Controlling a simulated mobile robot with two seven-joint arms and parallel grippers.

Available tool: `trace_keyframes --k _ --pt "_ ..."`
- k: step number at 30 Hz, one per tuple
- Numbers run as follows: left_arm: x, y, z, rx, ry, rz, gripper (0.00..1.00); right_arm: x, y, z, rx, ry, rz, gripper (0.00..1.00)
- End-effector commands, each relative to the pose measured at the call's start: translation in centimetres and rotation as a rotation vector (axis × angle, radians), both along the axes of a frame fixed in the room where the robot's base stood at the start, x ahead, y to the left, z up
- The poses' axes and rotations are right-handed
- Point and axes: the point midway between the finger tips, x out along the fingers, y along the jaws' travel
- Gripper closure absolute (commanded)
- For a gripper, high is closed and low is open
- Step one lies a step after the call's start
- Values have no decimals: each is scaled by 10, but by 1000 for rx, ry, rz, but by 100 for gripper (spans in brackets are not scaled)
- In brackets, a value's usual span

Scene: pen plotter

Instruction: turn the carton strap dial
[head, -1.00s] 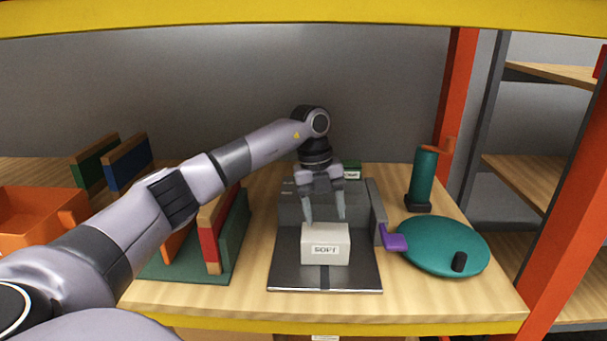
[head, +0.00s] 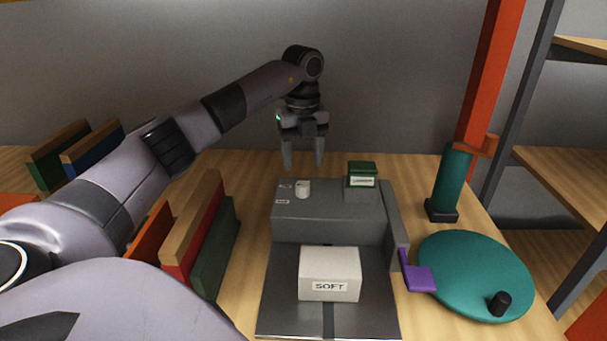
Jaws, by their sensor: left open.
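The strapping machine (head: 330,227) is a grey block with a flat dark base plate. A small white dial (head: 303,188) stands on the left of its top, with small white labels beside it. A white carton marked SOFT (head: 329,267) sits on the base plate. My left gripper (head: 303,165) is open and empty, pointing down above the rear of the machine, just above the dial in the picture and apart from it. My right gripper is not in view.
A green box with a label (head: 362,175) stands on the machine's top right. A purple lever (head: 419,278) juts from its right side. A teal turntable (head: 475,275) and teal cylinder (head: 450,178) stand to the right. Upright coloured boards (head: 200,235) stand to the left.

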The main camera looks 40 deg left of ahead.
Motion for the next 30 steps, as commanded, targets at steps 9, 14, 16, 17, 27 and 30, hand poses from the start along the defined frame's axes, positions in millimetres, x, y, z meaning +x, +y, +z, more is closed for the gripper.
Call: trace_keyframes --k 9,14,16,17,27,30 --pt "-1 0 -40 1 4 1 39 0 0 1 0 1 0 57" --pt "-1 0 -61 0 2 1 39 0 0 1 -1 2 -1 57" --pt "-1 0 -66 0 1 0 39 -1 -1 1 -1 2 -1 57" --pt "-1 0 -68 1 1 0 39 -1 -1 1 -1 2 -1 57" --pt "0 0 -71 0 0 0 49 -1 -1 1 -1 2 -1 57" --pt "0 0 -71 0 0 0 81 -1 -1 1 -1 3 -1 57"
